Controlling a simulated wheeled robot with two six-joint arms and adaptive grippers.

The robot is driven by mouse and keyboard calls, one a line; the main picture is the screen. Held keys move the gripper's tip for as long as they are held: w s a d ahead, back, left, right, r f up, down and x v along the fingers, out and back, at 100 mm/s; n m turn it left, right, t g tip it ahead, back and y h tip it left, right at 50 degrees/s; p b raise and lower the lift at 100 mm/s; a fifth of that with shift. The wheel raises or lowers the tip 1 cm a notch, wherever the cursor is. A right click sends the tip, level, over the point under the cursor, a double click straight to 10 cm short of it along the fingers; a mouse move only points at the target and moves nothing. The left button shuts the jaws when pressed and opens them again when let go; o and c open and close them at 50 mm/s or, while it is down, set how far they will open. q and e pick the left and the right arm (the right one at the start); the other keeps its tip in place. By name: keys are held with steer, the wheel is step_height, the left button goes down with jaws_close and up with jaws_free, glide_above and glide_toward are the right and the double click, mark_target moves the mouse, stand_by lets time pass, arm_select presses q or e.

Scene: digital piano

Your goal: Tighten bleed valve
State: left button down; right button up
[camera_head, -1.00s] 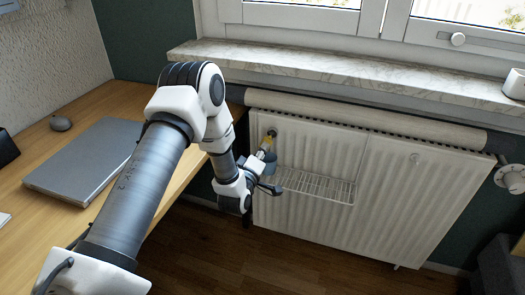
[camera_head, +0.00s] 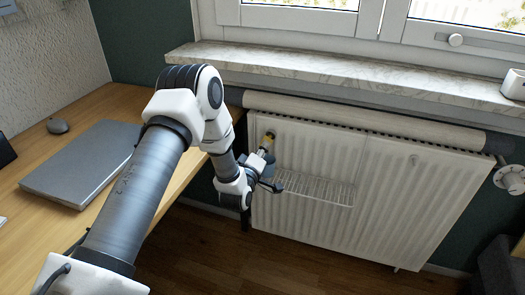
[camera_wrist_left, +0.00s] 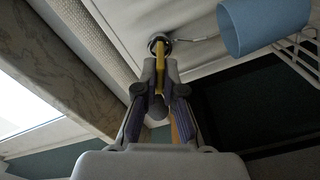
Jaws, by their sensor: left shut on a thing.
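The white radiator (camera_head: 385,190) hangs under the window sill. The bleed valve (camera_head: 270,134) is a small dark round fitting at its upper left; in the left wrist view it shows as a dark ring (camera_wrist_left: 159,41) at the top. My left gripper (camera_head: 262,153) is in front of it, shut on a yellow key (camera_wrist_left: 160,58). The key points at the valve and its far end meets the ring; how deep it sits is hidden. My right gripper is not in view.
A wire rack (camera_head: 315,187) hangs on the radiator front. A blue cup (camera_wrist_left: 264,22) is close to the right of my gripper. The marble sill (camera_head: 340,72) is above. A wooden desk (camera_head: 105,105) with a grey laptop (camera_head: 85,165) stands at the left.

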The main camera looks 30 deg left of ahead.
arm_select(q)
steer(key=m+p, duration=0.2)
steer(key=m, duration=0.3)
stand_by(0.3)
steer(key=m+p, duration=0.1)
steer(key=m, duration=0.1)
steer(key=m+p, duration=0.1)
steer(key=m, duration=0.2)
steer(key=shift+w+r+p, duration=0.1)
steer(key=shift+r+p, duration=0.1)
steer(key=shift+p, duration=0.2)
steer(key=shift+f, duration=0.1)
steer(key=shift+m, duration=0.3)
